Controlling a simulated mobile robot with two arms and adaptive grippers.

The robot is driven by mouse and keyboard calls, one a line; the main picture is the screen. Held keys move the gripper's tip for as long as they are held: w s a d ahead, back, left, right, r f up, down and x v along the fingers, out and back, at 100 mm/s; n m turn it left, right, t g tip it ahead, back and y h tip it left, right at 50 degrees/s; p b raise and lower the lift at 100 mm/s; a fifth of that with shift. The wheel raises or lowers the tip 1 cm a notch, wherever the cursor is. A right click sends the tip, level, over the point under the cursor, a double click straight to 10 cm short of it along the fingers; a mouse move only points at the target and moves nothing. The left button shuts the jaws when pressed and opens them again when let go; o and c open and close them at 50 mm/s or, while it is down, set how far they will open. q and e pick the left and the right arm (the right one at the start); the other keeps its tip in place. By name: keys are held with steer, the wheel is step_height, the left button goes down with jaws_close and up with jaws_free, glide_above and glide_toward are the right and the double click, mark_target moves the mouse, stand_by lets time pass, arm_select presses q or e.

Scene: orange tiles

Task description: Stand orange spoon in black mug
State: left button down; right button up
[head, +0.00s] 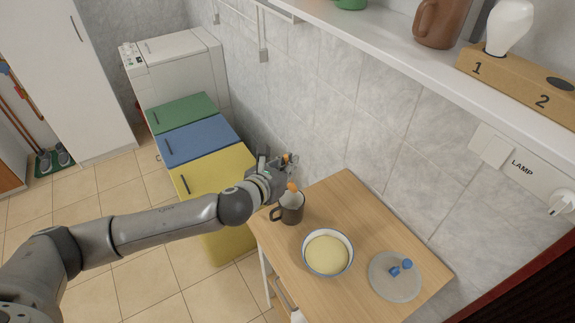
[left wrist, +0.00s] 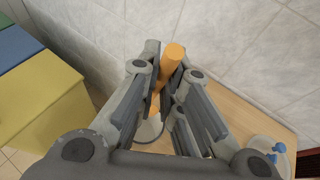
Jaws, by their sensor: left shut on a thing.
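The black mug (head: 291,210) stands upright on the wooden table, near its left corner, with its handle toward the left. My left gripper (head: 284,172) is above the mug and shut on the orange spoon (head: 292,187). Part of the spoon shows below the fingers at the mug's mouth, and a small orange bit shows above them. I cannot tell whether its lower end is inside the rim. In the left wrist view the spoon's handle (left wrist: 172,60) sticks up tilted between the fingers (left wrist: 165,88). My right gripper is out of view.
A bowl with yellowish contents (head: 314,271) stands close to the mug on the table (head: 348,205). A grey disc with a blue knob (head: 385,284) lies farther right. The tiled wall is close behind the gripper. A shelf (head: 380,45) runs above. Coloured bins (head: 205,140) stand left.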

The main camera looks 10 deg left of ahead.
arm_select(q)
steer(key=shift+f+b, duration=0.5)
steer(key=shift+f, duration=0.3)
steer(key=shift+f+b, duration=2.3)
steer(key=shift+f, duration=1.55)
steer(key=c, duration=1.5)
jaws_free()
glide_toward(291, 187)
steer(key=v, duration=0.3)
steer(key=shift+s+a, duration=0.15)
steer(key=shift+s, duration=0.2)
